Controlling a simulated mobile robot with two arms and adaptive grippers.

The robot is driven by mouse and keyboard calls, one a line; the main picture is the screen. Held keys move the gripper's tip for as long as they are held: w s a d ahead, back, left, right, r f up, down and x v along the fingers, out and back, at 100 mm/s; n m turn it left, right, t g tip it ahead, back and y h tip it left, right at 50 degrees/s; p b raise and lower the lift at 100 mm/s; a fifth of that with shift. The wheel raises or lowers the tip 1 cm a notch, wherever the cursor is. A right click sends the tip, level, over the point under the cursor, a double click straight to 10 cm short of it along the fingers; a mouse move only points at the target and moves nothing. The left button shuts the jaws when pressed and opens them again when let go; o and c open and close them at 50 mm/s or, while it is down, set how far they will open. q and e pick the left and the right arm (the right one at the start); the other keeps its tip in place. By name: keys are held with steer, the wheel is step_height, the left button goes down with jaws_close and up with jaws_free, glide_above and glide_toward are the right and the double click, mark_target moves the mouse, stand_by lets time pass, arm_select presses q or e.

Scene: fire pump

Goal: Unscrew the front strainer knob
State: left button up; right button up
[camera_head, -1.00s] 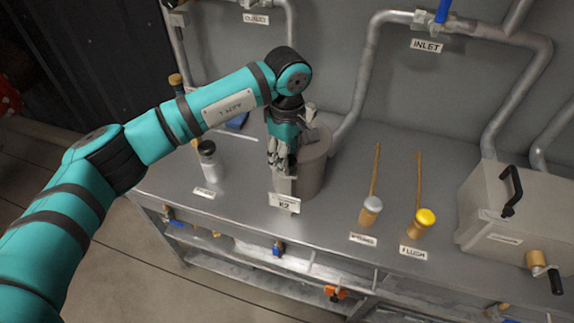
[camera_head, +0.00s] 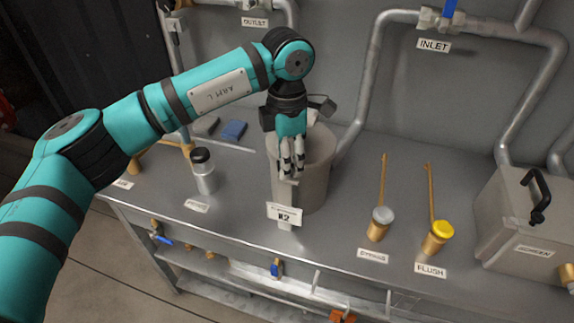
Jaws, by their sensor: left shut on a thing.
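A grey cylindrical strainer pot (camera_head: 318,180) stands on the metal bench near the middle of the view. A white label (camera_head: 284,213) ending in what looks like "#2" is at its front. My left gripper (camera_head: 291,172) points down at the pot's front upper side, fingers closed together. It is shut on a small part there, apparently the front strainer knob, which the fingers mostly hide. A light stub shows just below the fingertips. I cannot tell how far the knob is turned. My right gripper is not in view.
A dark-capped bottle (camera_head: 203,172) stands left of the pot. To the right are a grey-capped brass handle (camera_head: 380,222), a yellow-capped handle (camera_head: 438,235) and a grey box (camera_head: 528,222). Pipes line the back wall.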

arm_select(q)
steer(key=n+b, duration=0.2)
steer(key=n, duration=0.1)
steer(key=shift+n, duration=0.3)
steer(key=n+b, duration=0.1)
steer(key=n, duration=0.2)
steer(key=shift+n+b, duration=0.4)
steer(key=n+b, duration=0.1)
steer(key=n, duration=0.3)
steer(key=shift+b, duration=0.4)
steer(key=shift+r+n+b, duration=0.1)
steer(key=shift+n+b, duration=0.4)
steer(key=shift+n, duration=1.1)
steer(key=o, duration=1.2)
steer(key=shift+c, duration=0.2)
